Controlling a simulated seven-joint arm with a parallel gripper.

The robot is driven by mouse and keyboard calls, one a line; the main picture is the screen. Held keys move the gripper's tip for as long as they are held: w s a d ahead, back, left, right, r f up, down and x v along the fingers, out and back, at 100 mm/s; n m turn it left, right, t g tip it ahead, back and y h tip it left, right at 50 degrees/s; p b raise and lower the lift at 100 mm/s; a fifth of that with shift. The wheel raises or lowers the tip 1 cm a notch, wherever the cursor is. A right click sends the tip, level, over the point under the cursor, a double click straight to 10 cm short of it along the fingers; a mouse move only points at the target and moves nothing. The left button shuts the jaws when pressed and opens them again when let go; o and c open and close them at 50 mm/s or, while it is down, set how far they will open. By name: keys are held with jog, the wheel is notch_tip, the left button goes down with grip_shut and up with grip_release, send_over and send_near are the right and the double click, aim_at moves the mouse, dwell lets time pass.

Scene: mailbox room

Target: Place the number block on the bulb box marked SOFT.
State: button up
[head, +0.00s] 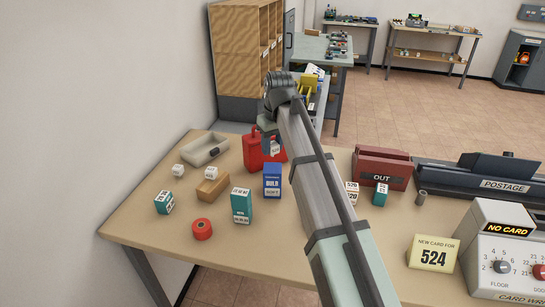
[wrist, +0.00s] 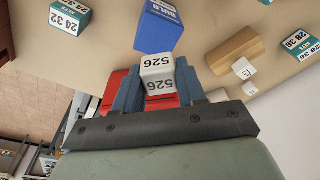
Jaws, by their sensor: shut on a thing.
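The white number block reading 526 (wrist: 158,67) is held between the two blue-grey fingers of my gripper (wrist: 159,80) in the wrist view. In the head view the block (head: 275,150) hangs below my gripper (head: 270,143), in front of a red object. The blue bulb box marked SOFT (head: 272,186) stands upright on the table, nearer the camera than the gripper. It also shows in the wrist view as a blue box (wrist: 156,32) just beyond the block. The block appears apart from the box. Nothing is seen resting on the box top.
Teal boxes (head: 241,207) (head: 164,203), a wooden block (head: 212,187), white cubes (head: 178,170) and a red roll (head: 202,229) stand left of my arm. A red object (head: 253,153) and grey tray (head: 201,149) are behind. A red OUT tray (head: 382,169) is right.

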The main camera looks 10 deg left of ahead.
aim_at(273, 155)
jog(key=shift+f, duration=2.15)
jog(key=shift+f, duration=0.15)
jog(key=o, duration=1)
jog(key=r, duration=0.4)
jog(key=d+r, duration=0.1)
jog(key=r, duration=0.3)
jog(key=s+r, duration=0.1)
jog(key=r, duration=0.3)
jog(key=shift+s+d+r, duration=0.1)
jog(key=shift+d+r, duration=0.05)
jog(key=shift+o, duration=0.5)
